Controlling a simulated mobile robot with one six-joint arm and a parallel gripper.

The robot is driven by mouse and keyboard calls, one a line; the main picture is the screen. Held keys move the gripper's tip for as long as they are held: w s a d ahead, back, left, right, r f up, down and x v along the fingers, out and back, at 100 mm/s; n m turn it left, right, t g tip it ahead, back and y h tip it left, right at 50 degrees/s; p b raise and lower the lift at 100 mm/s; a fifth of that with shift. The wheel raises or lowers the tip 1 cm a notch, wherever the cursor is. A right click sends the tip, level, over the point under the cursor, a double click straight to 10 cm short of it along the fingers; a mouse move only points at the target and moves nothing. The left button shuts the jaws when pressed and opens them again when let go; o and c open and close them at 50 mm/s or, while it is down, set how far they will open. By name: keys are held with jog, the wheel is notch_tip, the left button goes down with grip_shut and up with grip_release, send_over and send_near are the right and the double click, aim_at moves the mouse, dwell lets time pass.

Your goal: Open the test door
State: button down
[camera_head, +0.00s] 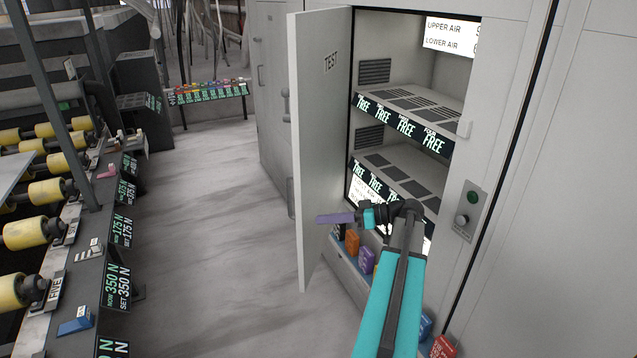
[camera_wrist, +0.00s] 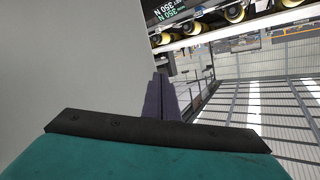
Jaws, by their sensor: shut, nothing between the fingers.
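The test door (camera_head: 318,130), a pale grey panel marked "TEST", stands swung wide open from the left side of its cabinet opening. A handle (camera_head: 286,105) shows past its left edge. My gripper (camera_head: 333,218) is shut and empty, with purple fingers pointing left across the lower part of the door in the head view. In the wrist view the shut fingers (camera_wrist: 160,97) are beside a plain grey panel (camera_wrist: 70,55), which looks like the door. I cannot tell whether they touch it.
The open cabinet has two vented shelves (camera_head: 410,100) with "FREE" labels. Coloured boxes (camera_head: 367,260) line its base. A button panel (camera_head: 467,210) is on the right. A roller bench (camera_head: 75,240) runs along the left. The floor (camera_head: 215,230) between bench and door is clear.

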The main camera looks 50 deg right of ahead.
jog(key=s+d+r+n+t+b, duration=0.2)
jog(key=s+d+r, duration=0.4)
jog(key=d+r, duration=0.3)
jog(key=shift+s+d+r+n+t+h, duration=0.2)
jog(key=shift+r+n+t+h, duration=0.2)
jog(key=shift+r+t, duration=0.3)
jog(key=shift+w, duration=0.1)
jog(key=p, duration=0.4)
send_near(307, 176)
jog(key=x, duration=0.4)
jog(key=shift+w, duration=0.4)
jog(key=shift+w+a+f+p, duration=0.1)
jog(key=shift+w+a+p, duration=0.05)
jog(key=shift+w, duration=0.25)
jog(key=shift+w+a+f+p, duration=0.1)
jog(key=shift+w+a+p, duration=0.05)
jog(key=shift+w, duration=0.25)
